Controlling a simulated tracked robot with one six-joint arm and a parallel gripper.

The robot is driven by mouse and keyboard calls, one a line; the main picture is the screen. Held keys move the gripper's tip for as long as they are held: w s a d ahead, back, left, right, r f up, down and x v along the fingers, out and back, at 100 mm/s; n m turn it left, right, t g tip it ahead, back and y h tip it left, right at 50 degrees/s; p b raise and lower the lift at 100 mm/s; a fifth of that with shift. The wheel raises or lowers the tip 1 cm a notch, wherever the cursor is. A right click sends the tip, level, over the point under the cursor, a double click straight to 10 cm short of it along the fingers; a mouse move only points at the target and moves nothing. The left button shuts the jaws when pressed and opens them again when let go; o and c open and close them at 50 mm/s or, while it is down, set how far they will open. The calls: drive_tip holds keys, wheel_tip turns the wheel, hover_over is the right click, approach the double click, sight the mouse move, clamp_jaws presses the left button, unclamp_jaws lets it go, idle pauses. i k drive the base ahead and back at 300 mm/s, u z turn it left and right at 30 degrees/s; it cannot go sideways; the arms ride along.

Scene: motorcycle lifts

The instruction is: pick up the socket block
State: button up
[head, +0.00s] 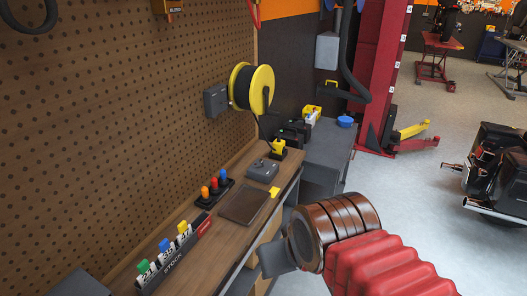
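A small black block (215,194) stands on the wooden workbench (196,247) near the pegboard. It holds upright orange, red and blue pieces in a row, and seems to be the socket block. My arm, with brown rings and a red ribbed sleeve, reaches in from the lower right. Grey flat parts at its left end seem to be my gripper (282,256). They are beside the bench's front edge, right of the block and apart from it. Its fingers cannot be made out clearly, and I see nothing held.
A rack (176,256) marked STOCK with green, blue and yellow numbered pieces stands nearer on the bench. A dark flat tray (244,204) and a grey box (262,170) lie right of the block. A yellow reel (262,90) hangs above.

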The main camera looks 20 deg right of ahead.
sight(279, 147)
drive_tip(key=u, duration=4.4)
drive_tip(key=k, duration=0.9)
drive_tip(key=u, duration=0.05)
